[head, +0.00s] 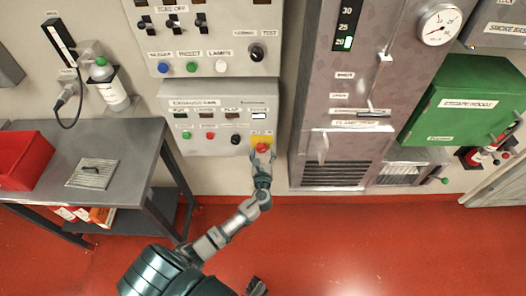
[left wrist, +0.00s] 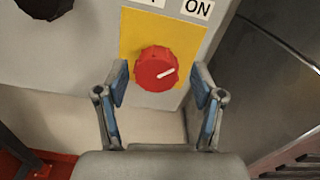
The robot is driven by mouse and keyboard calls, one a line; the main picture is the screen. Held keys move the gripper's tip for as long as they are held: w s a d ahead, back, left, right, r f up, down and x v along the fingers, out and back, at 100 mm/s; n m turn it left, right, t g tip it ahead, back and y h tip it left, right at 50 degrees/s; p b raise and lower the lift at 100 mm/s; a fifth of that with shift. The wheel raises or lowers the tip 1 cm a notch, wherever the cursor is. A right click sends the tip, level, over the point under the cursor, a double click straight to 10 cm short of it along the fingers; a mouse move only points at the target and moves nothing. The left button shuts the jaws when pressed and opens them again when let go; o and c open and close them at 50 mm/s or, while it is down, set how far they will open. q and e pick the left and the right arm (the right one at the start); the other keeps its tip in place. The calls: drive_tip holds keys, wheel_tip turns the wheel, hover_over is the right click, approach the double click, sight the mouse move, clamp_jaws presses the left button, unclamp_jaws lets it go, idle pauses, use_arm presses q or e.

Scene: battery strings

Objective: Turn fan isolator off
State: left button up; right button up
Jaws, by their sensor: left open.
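The fan isolator is a red round knob (left wrist: 157,69) on a yellow plate (left wrist: 187,38) at the lower right of the exhaust fan panel. It also shows in the head view (head: 262,147). Its white pointer mark slants up and to the right, towards the ON label (left wrist: 198,8). The other label is cut off at the top edge. My left gripper (head: 262,157) is open just below the knob. In the left wrist view its fingers (left wrist: 160,84) stand on either side of the knob's lower part, with gaps visible.
The fan panel (head: 176,105) also carries a black knob (head: 235,139), buttons and small displays. A grey cabinet (head: 319,111) stands close on the right. A metal table (head: 133,146) with a red bin (head: 22,158) is on the left. The red floor in front is mostly clear.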

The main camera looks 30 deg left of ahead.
use_arm(q)
drive_tip(key=shift+w+a+f, duration=0.1)
drive_tip(key=shift+w+a, duration=0.1)
drive_tip(key=shift+a, duration=0.35)
use_arm(e)
drive_tip(key=shift+s+a+r, duration=0.15)
drive_tip(key=shift+a+r, duration=0.05)
drive_tip(key=shift+a, duration=0.1)
use_arm(q)
drive_tip(key=shift+d, duration=0.25)
drive_tip(key=c, duration=1.1)
use_arm(e)
drive_tip(key=shift+w+d+f, duration=0.1)
drive_tip(key=shift+w+d, duration=0.05)
drive_tip(key=shift+w, duration=0.1)
drive_tip(key=shift+w, duration=0.1)
